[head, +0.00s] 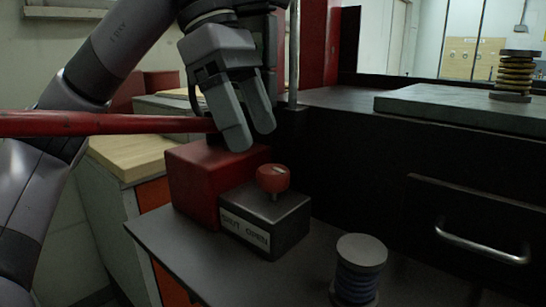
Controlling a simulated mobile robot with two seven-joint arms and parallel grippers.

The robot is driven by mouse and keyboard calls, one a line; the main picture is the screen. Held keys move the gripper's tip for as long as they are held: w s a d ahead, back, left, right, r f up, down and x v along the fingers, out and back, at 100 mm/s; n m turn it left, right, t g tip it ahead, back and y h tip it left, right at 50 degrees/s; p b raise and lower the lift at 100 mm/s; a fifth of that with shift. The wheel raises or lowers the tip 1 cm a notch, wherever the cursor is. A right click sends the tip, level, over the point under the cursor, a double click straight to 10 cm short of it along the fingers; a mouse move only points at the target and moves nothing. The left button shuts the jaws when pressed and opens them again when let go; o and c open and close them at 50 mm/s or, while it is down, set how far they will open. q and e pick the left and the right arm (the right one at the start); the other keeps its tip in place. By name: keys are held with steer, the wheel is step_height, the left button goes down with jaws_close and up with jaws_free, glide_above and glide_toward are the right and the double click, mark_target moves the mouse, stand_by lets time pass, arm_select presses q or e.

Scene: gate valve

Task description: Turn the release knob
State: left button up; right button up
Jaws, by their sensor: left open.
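The red release knob (273,178) stands on a short stem on top of a dark box (268,218) with a white label on its front. My left gripper (250,142) points down, above and slightly left of the knob, over a red block (205,180). Its two fingers are a little apart, with nothing seen between them. The fingertips look apart from the knob, though the depth gap is hard to judge. My right gripper is not in the view.
A red bar (100,123) runs in from the left to behind the gripper. A blue spool (357,270) stands at the front of the grey shelf (205,265). A drawer with a metal handle (480,246) is at right.

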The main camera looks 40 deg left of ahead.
mark_target(267, 168)
arm_select(q)
steer(key=b+x, duration=0.1)
steer(key=x, duration=0.4)
steer(key=shift+d+f, duration=0.1)
steer(key=shift+f, duration=0.2)
